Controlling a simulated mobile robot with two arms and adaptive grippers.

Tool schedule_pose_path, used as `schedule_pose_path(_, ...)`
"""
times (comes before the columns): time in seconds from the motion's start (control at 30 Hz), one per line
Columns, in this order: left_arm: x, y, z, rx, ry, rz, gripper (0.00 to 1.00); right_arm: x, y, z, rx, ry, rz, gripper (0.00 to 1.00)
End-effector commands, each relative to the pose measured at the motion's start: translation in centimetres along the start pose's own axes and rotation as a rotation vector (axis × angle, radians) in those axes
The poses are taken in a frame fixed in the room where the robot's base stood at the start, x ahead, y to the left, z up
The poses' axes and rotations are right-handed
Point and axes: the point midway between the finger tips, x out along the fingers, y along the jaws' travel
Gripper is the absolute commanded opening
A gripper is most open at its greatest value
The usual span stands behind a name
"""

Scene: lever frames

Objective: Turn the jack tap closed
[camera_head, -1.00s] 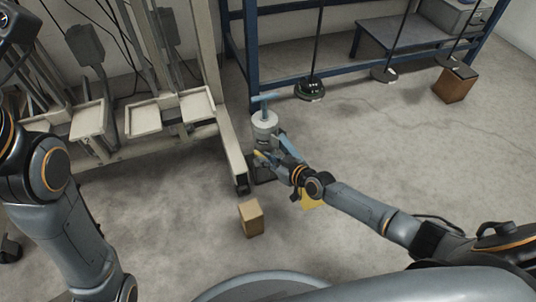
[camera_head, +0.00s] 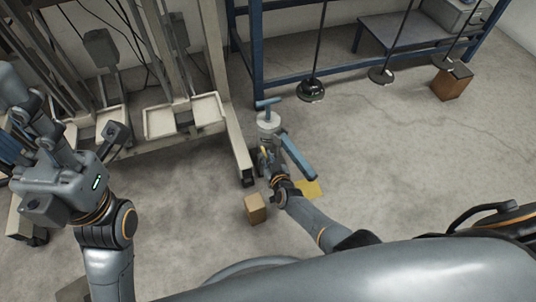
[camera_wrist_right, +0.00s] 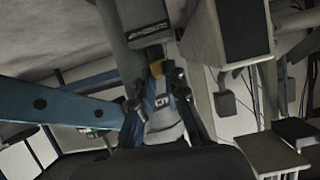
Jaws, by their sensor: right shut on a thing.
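The jack (camera_head: 268,125) is a pale grey cylinder with a blue T-shaped top, standing on the floor beside the cream frame's foot. Its blue lever arm (camera_head: 299,157) slants down to the right; in the right wrist view this blue bar (camera_wrist_right: 50,103) crosses the left side. My right gripper (camera_head: 266,161) is at the jack's lower side. In the right wrist view its fingers (camera_wrist_right: 157,88) are closed around a small yellow piece, the tap (camera_wrist_right: 155,70), mostly hidden by them. My left gripper (camera_head: 60,185) is raised at the left, away from the jack; its opening is unclear.
A small cardboard-brown block (camera_head: 255,209) stands on the floor near my right wrist. A yellow sheet (camera_head: 308,188) lies beside it. The cream frame (camera_head: 240,165) is close on the left, and a blue rack (camera_head: 256,60) stands behind. Floor to the right is clear.

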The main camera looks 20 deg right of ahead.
Motion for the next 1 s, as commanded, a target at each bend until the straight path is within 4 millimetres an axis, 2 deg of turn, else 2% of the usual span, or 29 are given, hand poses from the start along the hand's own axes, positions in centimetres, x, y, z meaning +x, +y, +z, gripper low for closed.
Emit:
schedule_pose_path(0.53,-0.17,0.0,0.01,-0.002,-0.01,-0.004,0.4,0.0,-0.13,0.07,0.01,-0.001,0.023,0.0)
schedule_pose_path(0.57,-0.17,0.0,0.01,-0.002,-0.01,-0.004,0.4,0.01,-0.13,0.07,0.01,-0.001,0.023,0.19)
schedule_pose_path(0.6,-0.17,0.0,0.02,-0.002,-0.01,-0.004,0.4,0.01,-0.13,0.06,0.01,-0.001,0.023,0.23)
schedule_pose_path(1.0,-0.19,-0.03,0.0,-0.001,-0.01,-0.003,0.4,-0.37,-0.19,0.12,0.012,-0.001,0.022,0.23)
